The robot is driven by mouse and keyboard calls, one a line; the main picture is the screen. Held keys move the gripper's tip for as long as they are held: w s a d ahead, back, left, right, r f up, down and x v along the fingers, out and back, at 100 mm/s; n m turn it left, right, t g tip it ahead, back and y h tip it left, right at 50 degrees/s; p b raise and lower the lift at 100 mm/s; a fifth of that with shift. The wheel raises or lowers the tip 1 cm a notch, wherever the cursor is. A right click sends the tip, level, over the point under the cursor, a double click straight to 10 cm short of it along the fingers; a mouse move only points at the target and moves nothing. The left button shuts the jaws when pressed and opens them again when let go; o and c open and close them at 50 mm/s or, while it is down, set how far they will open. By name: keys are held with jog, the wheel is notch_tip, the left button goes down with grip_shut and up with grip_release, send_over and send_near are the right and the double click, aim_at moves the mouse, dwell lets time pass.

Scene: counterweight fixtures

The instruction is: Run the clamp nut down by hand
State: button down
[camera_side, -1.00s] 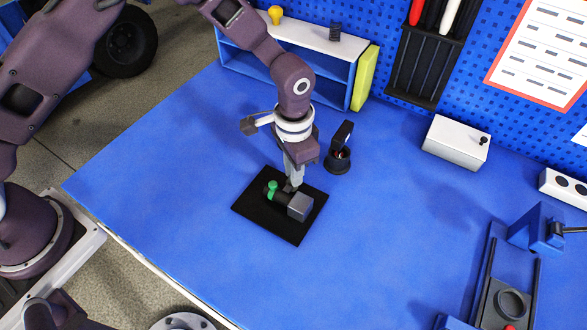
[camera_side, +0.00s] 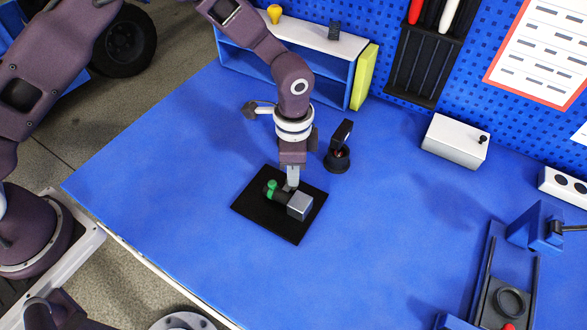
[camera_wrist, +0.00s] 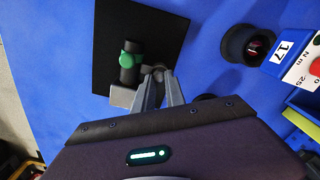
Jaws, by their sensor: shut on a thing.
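A black square plate (camera_side: 265,219) lies on the blue bench with a dark fixture on it. The fixture has a green knob (camera_side: 271,188) and a grey block (camera_side: 300,206). In the wrist view the green knob (camera_wrist: 131,60) is left of my fingers and the grey block (camera_wrist: 122,97) is below it. My gripper (camera_side: 290,187) points down at the fixture, between knob and block. In the wrist view its fingertips (camera_wrist: 158,74) are close together on a small grey round part, the clamp nut (camera_wrist: 157,69). The fingers hide much of the nut.
A round black holder (camera_side: 338,160) with an upright piece stands just right of my gripper. A blue shelf (camera_side: 300,58) is behind. A white box (camera_side: 455,143) and a blue-and-black fixture (camera_side: 505,285) are to the right. The bench in between is clear.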

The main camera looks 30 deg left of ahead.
dwell(0.3)
jog(key=c, duration=1.6)
grip_release()
jog(key=shift+c, duration=0.2)
notch_tip(320, 180, up, 7)
jog(key=shift+r, duration=0.1)
